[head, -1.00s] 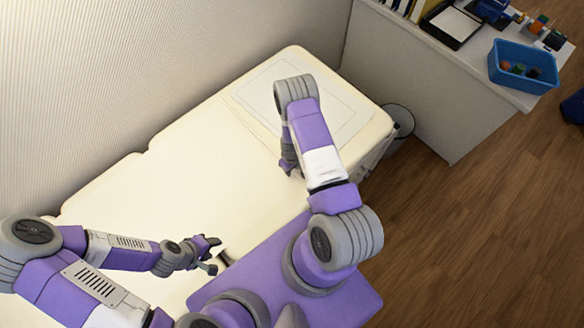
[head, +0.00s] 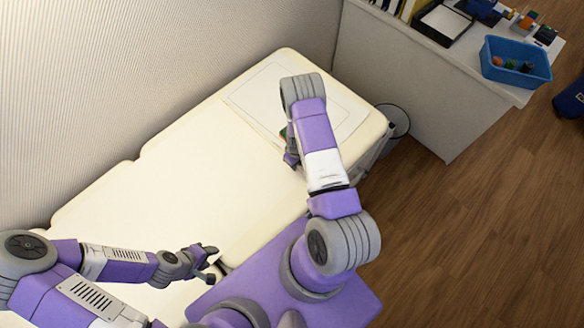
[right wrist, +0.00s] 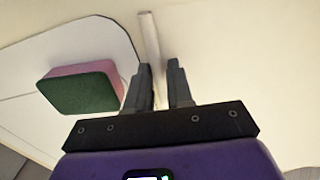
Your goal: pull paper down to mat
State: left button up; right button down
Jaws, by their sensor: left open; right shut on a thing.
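A long cream couch (head: 160,200) runs along the wall in the head view. Its pale covering cannot be told clearly from paper. A thin-outlined pale panel, perhaps the mat (head: 262,92), lies at its far end; a dark-edged pale panel also shows in the right wrist view (right wrist: 50,48). My right gripper (right wrist: 160,72) is shut on a narrow pale strip (right wrist: 149,35), perhaps the paper's edge. In the head view this gripper (head: 291,160) is low over the couch, partly hidden by my arm. My left gripper (head: 211,256) is open and empty over the near couch part.
A green and pink block (right wrist: 80,88) lies left of my right gripper in the right wrist view. A round bin (head: 396,120) stands beyond the couch's far end. A desk with a blue tub (head: 515,64) is at the upper right.

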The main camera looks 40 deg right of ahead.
jog(key=c, duration=1)
grip_release()
notch_tip(320, 180, up, 8)
jog(key=shift+f, duration=0.2)
